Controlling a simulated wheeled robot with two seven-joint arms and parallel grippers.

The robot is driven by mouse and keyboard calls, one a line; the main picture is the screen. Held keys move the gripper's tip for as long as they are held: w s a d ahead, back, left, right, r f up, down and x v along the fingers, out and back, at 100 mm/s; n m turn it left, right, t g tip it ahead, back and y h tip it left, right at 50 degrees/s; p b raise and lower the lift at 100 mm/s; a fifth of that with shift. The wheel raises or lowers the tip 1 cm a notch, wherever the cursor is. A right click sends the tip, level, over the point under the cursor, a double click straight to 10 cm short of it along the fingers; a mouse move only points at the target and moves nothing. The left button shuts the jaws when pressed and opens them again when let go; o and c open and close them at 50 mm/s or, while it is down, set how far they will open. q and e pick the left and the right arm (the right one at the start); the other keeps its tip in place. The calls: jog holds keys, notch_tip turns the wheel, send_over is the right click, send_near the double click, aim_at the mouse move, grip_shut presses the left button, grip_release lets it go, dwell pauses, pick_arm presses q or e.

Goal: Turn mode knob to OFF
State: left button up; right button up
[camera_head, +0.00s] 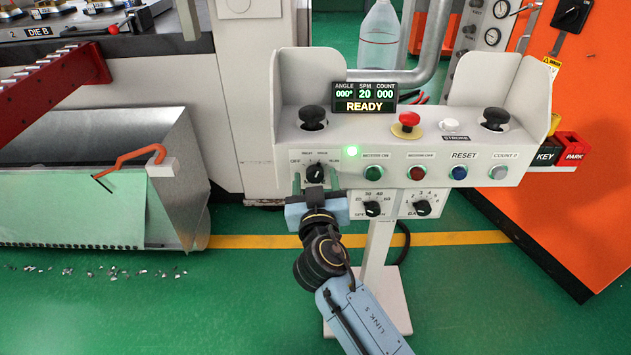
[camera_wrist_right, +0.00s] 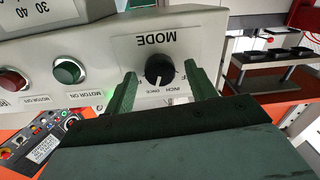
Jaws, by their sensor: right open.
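The black MODE knob (camera_head: 315,172) is on the front face of the grey control stand, at its left end, with OFF lettered to its left. The right wrist view shows the knob (camera_wrist_right: 159,69) upside down, with INCH and ONCE lettering beside it; its exact setting is hard to read. My right gripper (camera_head: 316,184) is open, its two green fingers pointing at the panel. In the right wrist view the fingers (camera_wrist_right: 161,84) stand on either side of the knob, with gaps between them and it. My left gripper is not in view.
The green MOTOR ON button (camera_head: 372,173) is just right of the knob, with a red button (camera_head: 418,173) beyond. Two lower selector knobs (camera_head: 372,209) (camera_head: 422,208) sit below. A READY display (camera_head: 365,97) and red mushroom button (camera_head: 408,122) are above.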

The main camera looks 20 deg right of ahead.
jog(key=shift+c, duration=0.4)
jog(key=c, duration=0.9)
